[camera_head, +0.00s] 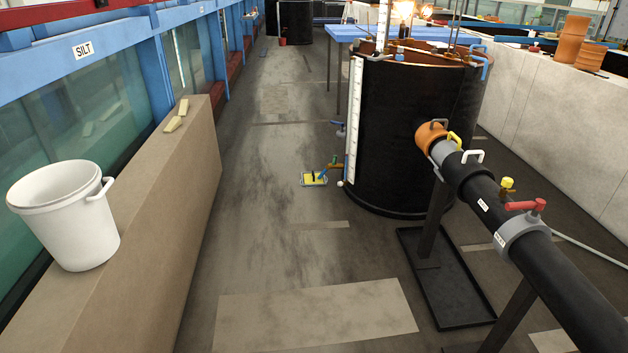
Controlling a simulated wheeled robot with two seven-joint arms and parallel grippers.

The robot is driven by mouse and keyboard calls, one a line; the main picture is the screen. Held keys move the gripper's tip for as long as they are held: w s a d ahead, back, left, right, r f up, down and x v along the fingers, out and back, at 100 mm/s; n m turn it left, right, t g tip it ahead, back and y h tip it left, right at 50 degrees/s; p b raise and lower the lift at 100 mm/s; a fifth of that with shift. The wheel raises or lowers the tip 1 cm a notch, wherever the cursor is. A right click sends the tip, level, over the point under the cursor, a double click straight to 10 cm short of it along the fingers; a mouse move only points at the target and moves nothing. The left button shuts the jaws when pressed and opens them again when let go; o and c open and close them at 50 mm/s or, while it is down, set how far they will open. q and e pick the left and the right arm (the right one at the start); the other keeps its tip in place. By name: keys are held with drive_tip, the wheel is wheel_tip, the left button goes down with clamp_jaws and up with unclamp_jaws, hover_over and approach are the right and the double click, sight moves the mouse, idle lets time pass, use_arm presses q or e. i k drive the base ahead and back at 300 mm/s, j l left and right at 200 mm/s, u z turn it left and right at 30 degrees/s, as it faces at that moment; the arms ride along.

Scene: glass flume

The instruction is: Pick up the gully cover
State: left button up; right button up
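A small flat yellow piece (314,179) with a blue-green edge and a dark upright part lies on the grey floor, left of the large black tank. It may be the gully cover, but it is too small to tell for sure. A thin blue and orange part rises from its right side toward the tank. Neither of my grippers is in view, and nothing is seen touching the yellow piece.
The black tank (415,125) stands right of the aisle. A black pipe (490,205) on stands runs to the lower right over a dark tray (462,310). A white bucket (68,222) sits on the tan ledge (165,200) at left. The middle floor is largely clear.

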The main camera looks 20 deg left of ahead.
sight(311, 178)
drive_tip(key=i+j+u, duration=0.4)
drive_tip(key=i, duration=0.25)
drive_tip(key=i+j+u, duration=0.3)
drive_tip(key=i, duration=0.75)
drive_tip(key=i+u, duration=0.25)
drive_tip(key=i, duration=0.85)
drive_tip(key=i+z, duration=0.15)
drive_tip(key=i, duration=0.5)
drive_tip(key=i+j+z, duration=0.1)
drive_tip(key=i, duration=0.5)
drive_tip(key=i+j+z, duration=0.15)
drive_tip(key=i, duration=0.5)
drive_tip(key=j, duration=0.1)
